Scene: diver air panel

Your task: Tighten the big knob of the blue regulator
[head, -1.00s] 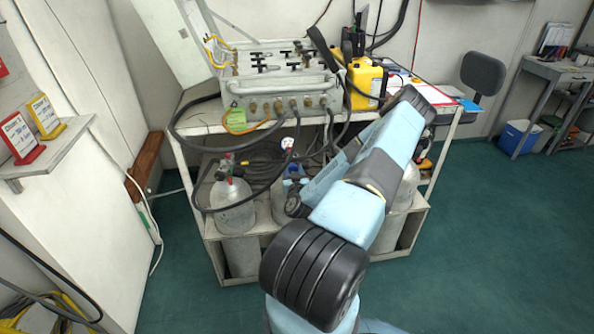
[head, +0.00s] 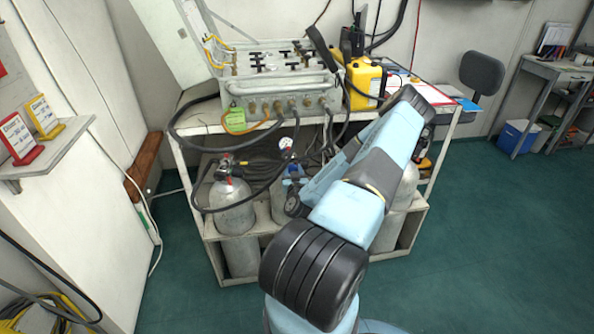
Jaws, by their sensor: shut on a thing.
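The blue regulator (head: 292,172) is on the middle gas cylinder on the rack's lower shelf, with a round white gauge (head: 286,143) above it. My gripper (head: 296,203), a small dark shape at the end of my light blue arm, is right at the front of the regulator. It is shut on the big knob, but the fingers and the knob are too small and too covered to make out separately. My arm hides the right side of the regulator and part of the cylinder behind.
A silver cylinder (head: 232,206) with a red-marked valve stands to the left, and another stands partly behind my arm. Black hoses (head: 196,185) loop in front of the shelf. The air panel (head: 280,85) and a yellow device (head: 365,83) sit on top. The green floor at right is clear.

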